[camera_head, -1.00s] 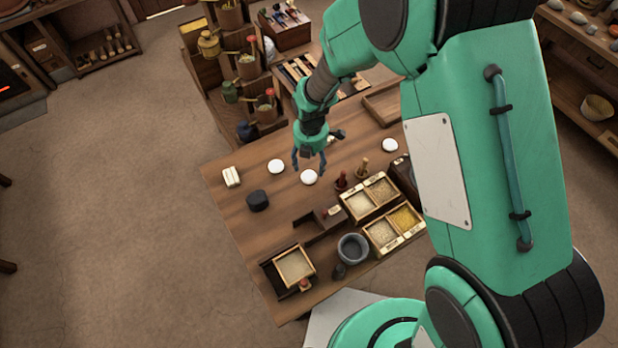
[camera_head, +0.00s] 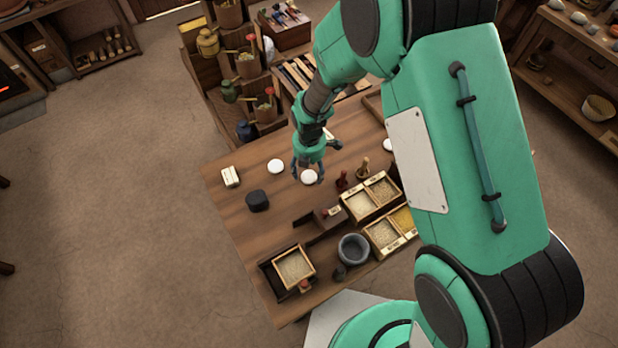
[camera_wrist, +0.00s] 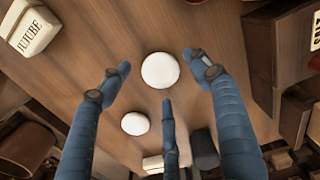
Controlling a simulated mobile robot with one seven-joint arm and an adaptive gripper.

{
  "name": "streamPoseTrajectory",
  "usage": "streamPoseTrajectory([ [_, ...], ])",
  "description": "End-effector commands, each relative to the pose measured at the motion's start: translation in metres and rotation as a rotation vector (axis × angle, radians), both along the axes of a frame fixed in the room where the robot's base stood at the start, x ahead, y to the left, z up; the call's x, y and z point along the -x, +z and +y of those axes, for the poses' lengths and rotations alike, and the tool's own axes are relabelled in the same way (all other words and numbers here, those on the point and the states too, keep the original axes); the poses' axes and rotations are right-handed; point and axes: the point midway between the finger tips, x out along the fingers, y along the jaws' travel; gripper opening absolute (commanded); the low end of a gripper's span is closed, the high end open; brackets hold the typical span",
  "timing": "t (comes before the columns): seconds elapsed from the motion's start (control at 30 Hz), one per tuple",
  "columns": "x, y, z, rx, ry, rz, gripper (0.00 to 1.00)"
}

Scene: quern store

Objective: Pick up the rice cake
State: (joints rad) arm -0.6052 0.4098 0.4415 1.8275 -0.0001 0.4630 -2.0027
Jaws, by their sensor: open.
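White round rice cakes lie on the wooden table (camera_head: 235,210). One rice cake (camera_head: 310,177) is right at my gripper (camera_head: 308,173) in the head view. In the wrist view this cake (camera_wrist: 160,70) lies between the spread dark blue fingers of my gripper (camera_wrist: 160,76), and none visibly grips it. A second white cake (camera_head: 275,166) lies to its left; it also shows in the wrist view (camera_wrist: 135,123). A third white round (camera_head: 388,146) is partly hidden by my arm. My gripper is open and empty.
A dark block (camera_head: 257,201) and a pale box (camera_head: 231,176) lie to the left on the table. Grain boxes (camera_head: 360,204), a grey mortar (camera_head: 353,248) and red and tan pegs (camera_head: 342,180) stand nearer the front. A lettered white block (camera_wrist: 33,28) shows in the wrist view.

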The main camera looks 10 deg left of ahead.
Motion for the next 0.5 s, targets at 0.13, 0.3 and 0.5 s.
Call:
streamPoseTrajectory([
  [0.13, 0.000, -0.016, 0.000, 0.001, 0.000, 0.001, 0.63],
  [0.3, 0.000, -0.021, 0.000, 0.000, 0.000, 0.000, 0.63],
  [0.5, 0.000, -0.020, 0.000, 0.000, 0.000, 0.000, 0.63],
])
